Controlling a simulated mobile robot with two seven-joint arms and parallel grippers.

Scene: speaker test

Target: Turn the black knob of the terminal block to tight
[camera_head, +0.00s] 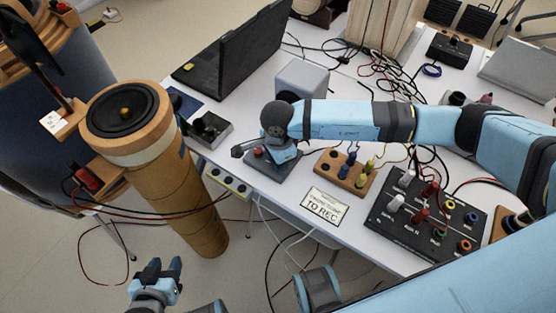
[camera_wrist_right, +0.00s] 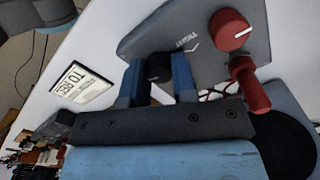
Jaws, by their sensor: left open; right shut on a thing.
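The terminal block is a grey plate (camera_head: 288,171) near the front edge of the white table, under my right wrist. In the right wrist view its plate (camera_wrist_right: 185,22) carries a black knob (camera_wrist_right: 158,65), a red knob (camera_wrist_right: 231,30) and a printed word that appears to read "TIGHT". My right gripper (camera_wrist_right: 159,75) is shut on the black knob, with one blue finger on each side. The red knob also shows in the head view (camera_head: 258,152). My left gripper (camera_head: 165,268) is open and empty, low over the floor and away from the table.
A tall wooden cylinder with a speaker cone (camera_head: 126,112) stands left of the table. A laptop (camera_head: 235,55), a grey box (camera_head: 301,80), a wooden terminal board (camera_head: 333,163), a black control box (camera_head: 425,222) and a "TO REC" sign (camera_head: 325,206) surround the block. Loose cables run throughout.

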